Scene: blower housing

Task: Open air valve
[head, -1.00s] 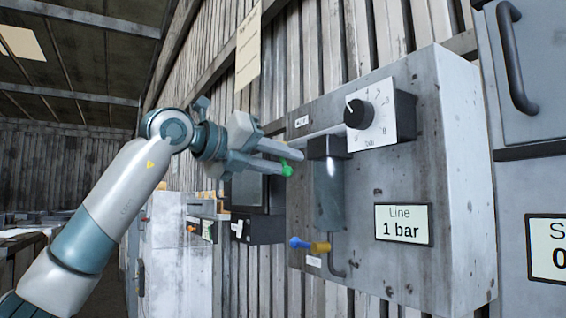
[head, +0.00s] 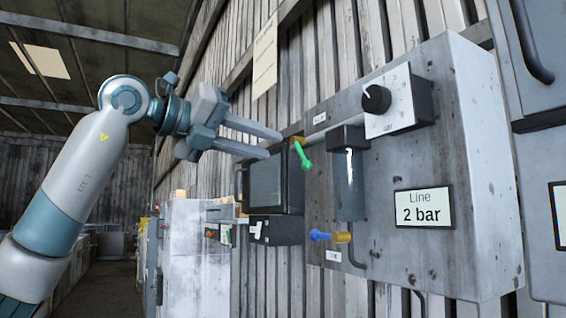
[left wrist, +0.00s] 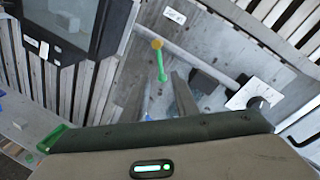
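The air valve has a green lever (head: 303,156) on a yellow-orange body at the left end of a grey pipe on the wall panel (head: 440,130). The lever hangs downward, tilted slightly. In the left wrist view the lever (left wrist: 162,66) hangs below its round yellow hub (left wrist: 156,44). My left gripper (head: 274,146) is open and empty, its fingers pointing at the valve from just left of it. The lever appears between the fingers (left wrist: 156,95) in the left wrist view, beyond their tips. The line display (head: 424,207) reads 2 bar. My right gripper is not in view.
A black regulator knob (head: 376,99) on a white dial and a grey filter cylinder (head: 349,185) sit right of the valve. A blue-handled valve (head: 320,236) is below. A dark screen box (head: 268,185) stands behind, left of the panel.

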